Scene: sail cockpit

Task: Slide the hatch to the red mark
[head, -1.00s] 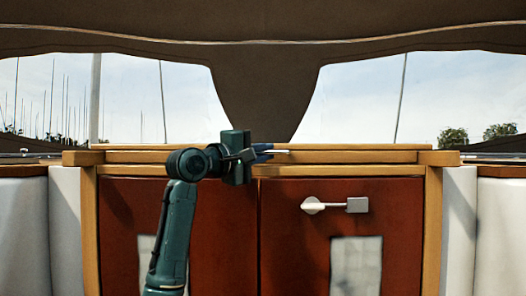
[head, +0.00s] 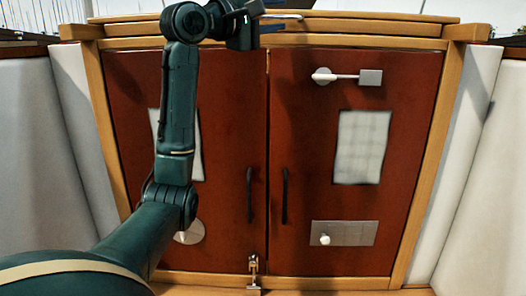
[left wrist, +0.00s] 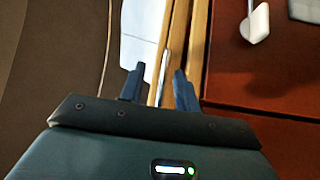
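The wooden top edge (head: 370,27) over the two red doors is in the head view; I cannot tell which board belongs to the hatch. A thin pale metal bar (head: 285,17) lies along this edge. My left gripper (head: 262,20) is at the bar, near the middle of the edge. In the left wrist view its two blue fingers (left wrist: 160,82) stand apart, with the metal bar (left wrist: 164,68) between them and a gap visible beside it. The hatch top and the red mark do not show. My right gripper is not in view.
The red left door (head: 225,120) and right door (head: 310,140) below are closed, with dark upright handles. A white latch (head: 345,77) is on the right door's upper part. White side walls (head: 490,150) flank the doorway. A dark canopy (left wrist: 40,60) shows in the left wrist view.

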